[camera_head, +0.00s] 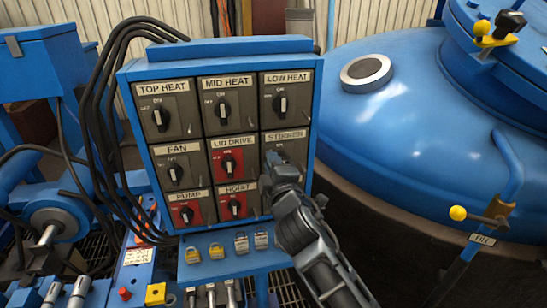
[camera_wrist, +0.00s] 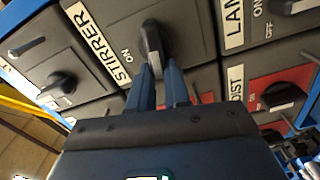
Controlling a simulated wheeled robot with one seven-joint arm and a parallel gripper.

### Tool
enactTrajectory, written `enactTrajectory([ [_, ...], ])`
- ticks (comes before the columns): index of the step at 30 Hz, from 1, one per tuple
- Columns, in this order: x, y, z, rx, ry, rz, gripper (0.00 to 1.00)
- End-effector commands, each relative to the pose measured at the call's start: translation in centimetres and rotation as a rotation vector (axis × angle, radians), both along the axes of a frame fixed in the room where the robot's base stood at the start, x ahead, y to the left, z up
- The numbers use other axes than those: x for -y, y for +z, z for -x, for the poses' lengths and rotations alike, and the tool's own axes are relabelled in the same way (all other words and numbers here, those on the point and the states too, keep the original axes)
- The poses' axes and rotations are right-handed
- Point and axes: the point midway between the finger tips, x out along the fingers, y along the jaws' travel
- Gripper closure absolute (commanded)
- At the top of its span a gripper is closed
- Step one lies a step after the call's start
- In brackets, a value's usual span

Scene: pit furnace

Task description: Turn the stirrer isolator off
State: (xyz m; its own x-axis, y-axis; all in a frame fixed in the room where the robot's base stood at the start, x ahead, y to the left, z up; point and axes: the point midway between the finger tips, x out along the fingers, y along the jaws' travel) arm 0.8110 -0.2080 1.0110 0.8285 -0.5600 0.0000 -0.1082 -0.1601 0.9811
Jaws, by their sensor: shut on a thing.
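The stirrer isolator (camera_head: 298,147) is a dark grey switch panel in the right column, middle row, of a blue cabinet (camera_head: 262,225). Its label and ON mark show in the wrist view. Its black and grey rotary knob (camera_wrist: 152,36) stands between my fingertips. My gripper (camera_head: 274,165) reaches in from the lower right and is shut on this knob, as the wrist view (camera_wrist: 159,82) shows. In the head view my gripper hides the knob. The OFF mark is not visible, and I cannot tell which mark the knob points to.
Several similar isolators surround it, including low heat (camera_head: 281,103), lid drive (camera_head: 227,162) and hoist (camera_head: 236,206). Padlocks (camera_head: 241,242) hang below the panels. Black cables (camera_head: 101,85) run on the left. A large blue vessel (camera_head: 410,120) stands close on the right.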

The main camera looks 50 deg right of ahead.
Motion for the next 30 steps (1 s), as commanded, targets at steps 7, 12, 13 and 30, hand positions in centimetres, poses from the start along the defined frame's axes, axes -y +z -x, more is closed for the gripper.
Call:
enactTrajectory([
  [7, -0.15, -0.36, -0.07, -0.078, 0.002, 0.113, 1.0],
  [12, -0.15, -0.53, -0.05, -0.105, 0.002, 0.153, 1.0],
  [13, -0.15, -0.55, -0.06, -0.109, 0.002, 0.158, 1.0],
  [30, -0.14, -0.67, -0.05, -0.119, 0.002, 0.174, 0.79],
])
